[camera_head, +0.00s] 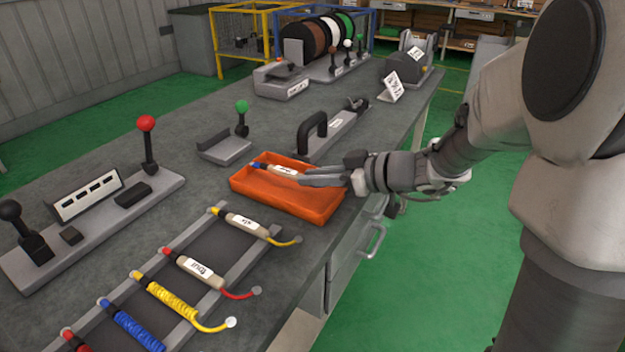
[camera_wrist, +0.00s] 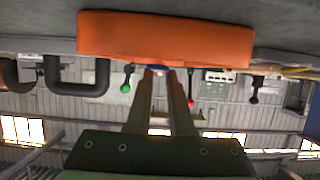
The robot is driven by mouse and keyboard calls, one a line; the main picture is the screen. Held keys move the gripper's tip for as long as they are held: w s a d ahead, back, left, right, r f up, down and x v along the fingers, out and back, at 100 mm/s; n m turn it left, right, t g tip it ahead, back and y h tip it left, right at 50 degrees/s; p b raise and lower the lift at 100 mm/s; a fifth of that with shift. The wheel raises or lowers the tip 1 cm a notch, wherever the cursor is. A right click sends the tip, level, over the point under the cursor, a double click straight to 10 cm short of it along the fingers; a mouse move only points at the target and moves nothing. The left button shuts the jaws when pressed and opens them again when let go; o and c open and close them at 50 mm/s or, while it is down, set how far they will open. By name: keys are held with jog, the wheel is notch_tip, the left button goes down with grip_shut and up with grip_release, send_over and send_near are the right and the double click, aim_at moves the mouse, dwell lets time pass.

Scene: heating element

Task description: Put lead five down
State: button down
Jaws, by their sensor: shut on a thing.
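A lead with a blue tip and a white label (camera_head: 284,169) is held over the orange tray (camera_head: 315,213) in the head view. My gripper (camera_head: 304,177) reaches in from the right and is shut on the lead's label end. Whether the lead touches the tray floor cannot be told. The label is too small to read. In the wrist view the orange tray (camera_wrist: 165,42) fills the top, and my gripper (camera_wrist: 159,76) points at it with a bit of blue (camera_wrist: 157,67) at the fingertips. Most of the lead is hidden there.
A rack (camera_head: 262,252) with several leads, yellow, red and blue tipped, lies in front left of the tray. A black-handled fixture (camera_head: 318,135) stands behind it, and a green-knobbed lever (camera_head: 242,112) behind left. A red-knobbed lever (camera_head: 147,130) is farther left. The bench edge is close right.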

notch_tip(320, 180, down, 3)
jog(key=shift+r, duration=0.2)
jog(key=c, duration=0.8)
grip_release()
jog(key=p+v, duration=0.1)
jog(key=v, duration=1.1)
